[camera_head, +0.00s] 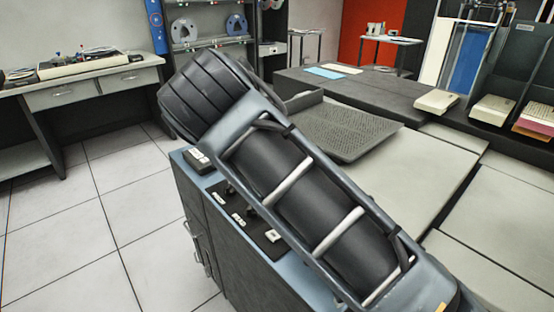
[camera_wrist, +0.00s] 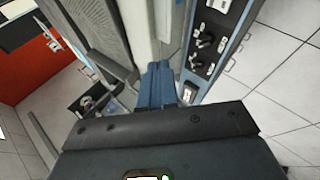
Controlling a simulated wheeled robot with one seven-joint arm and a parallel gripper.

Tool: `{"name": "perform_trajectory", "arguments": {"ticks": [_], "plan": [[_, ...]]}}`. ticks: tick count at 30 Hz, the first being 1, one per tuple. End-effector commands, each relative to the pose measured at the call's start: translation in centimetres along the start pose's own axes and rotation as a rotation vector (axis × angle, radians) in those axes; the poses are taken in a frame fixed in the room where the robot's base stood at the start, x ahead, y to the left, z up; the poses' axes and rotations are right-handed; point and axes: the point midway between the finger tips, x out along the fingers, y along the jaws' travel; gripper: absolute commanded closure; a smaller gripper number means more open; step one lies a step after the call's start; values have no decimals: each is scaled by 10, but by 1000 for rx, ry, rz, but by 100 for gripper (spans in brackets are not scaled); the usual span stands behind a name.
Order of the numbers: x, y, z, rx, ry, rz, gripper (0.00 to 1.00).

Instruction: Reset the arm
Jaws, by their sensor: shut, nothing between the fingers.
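My arm (camera_head: 305,195) crosses the head view from the lower right up to the left, over a blue-grey cabinet (camera_head: 195,215) with a control panel. My gripper's fingertips cannot be made out in the head view. In the wrist view my gripper (camera_wrist: 160,72) shows as two blue fingers close together, shut and empty. The fingers point toward the cabinet's edge, next to the black control panel (camera_wrist: 205,50) with its knobs and switches. I cannot tell how far they are from it.
A dark perforated tray (camera_head: 345,128) lies behind my arm on the machine top. Pale flat surfaces (camera_head: 425,165) extend to the right. A desk (camera_head: 90,85) stands at the left. The tiled floor (camera_head: 90,215) is clear at the left.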

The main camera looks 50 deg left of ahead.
Motion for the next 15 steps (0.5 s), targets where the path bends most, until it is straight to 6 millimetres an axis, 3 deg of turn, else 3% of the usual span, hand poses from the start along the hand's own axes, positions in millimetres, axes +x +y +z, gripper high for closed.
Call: {"name": "perform_trajectory", "arguments": {"ticks": [6, 15], "plan": [[-20, -2, -1, 0, 1, 1, 100], [-22, -2, -1, 2, 2, -1, 100]]}}
